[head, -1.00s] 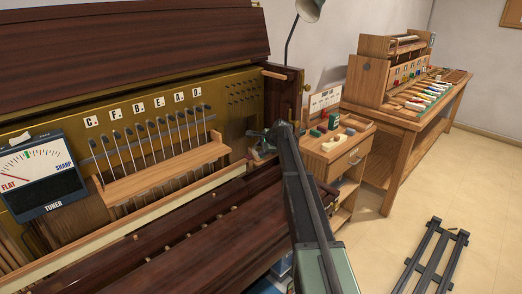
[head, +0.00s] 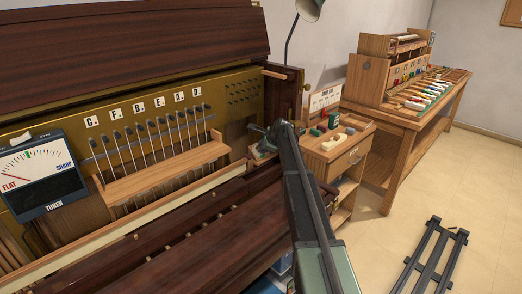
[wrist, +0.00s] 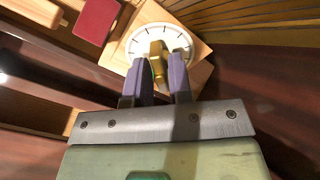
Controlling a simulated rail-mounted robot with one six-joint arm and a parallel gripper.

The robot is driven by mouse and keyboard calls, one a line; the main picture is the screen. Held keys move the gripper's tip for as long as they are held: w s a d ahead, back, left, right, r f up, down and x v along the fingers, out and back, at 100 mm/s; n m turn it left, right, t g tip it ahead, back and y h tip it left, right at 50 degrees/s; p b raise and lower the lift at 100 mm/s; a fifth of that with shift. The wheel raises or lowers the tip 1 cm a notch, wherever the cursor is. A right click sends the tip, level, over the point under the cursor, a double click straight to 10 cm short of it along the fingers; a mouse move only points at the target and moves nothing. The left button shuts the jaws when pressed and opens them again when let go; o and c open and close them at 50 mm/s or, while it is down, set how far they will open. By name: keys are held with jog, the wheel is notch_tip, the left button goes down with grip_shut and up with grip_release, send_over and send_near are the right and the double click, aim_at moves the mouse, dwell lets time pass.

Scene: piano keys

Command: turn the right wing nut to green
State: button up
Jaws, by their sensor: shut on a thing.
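A brass wing nut (wrist: 157,62) stands on a round white dial (wrist: 139,48) with dark tick marks, fixed to a light wooden plate (wrist: 201,50). My gripper (wrist: 163,74) has its two purple-padded fingers closed on the wing nut, one on each side. The fingers and nut hide the lower part of the dial. In the head view the end of my arm is at the right end of the piano's front, and the nut is too small to tell there.
A tuner (head: 42,172) with a FLAT-to-SHARP scale stands at the left. A red block (wrist: 97,20) lies near the dial in the wrist view. A small wooden cabinet (head: 345,158) stands right of the piano. A workbench (head: 400,122) stands farther back.

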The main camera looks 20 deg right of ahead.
jog(key=shift+m, duration=1.6)
jog(key=shift+m, duration=0.8)
jog(key=m, duration=0.4)
jog(key=o, duration=0.9)
jog(key=shift+c, duration=0.2)
jog(key=p+v, duration=0.8)
jog(key=v, duration=0.3)
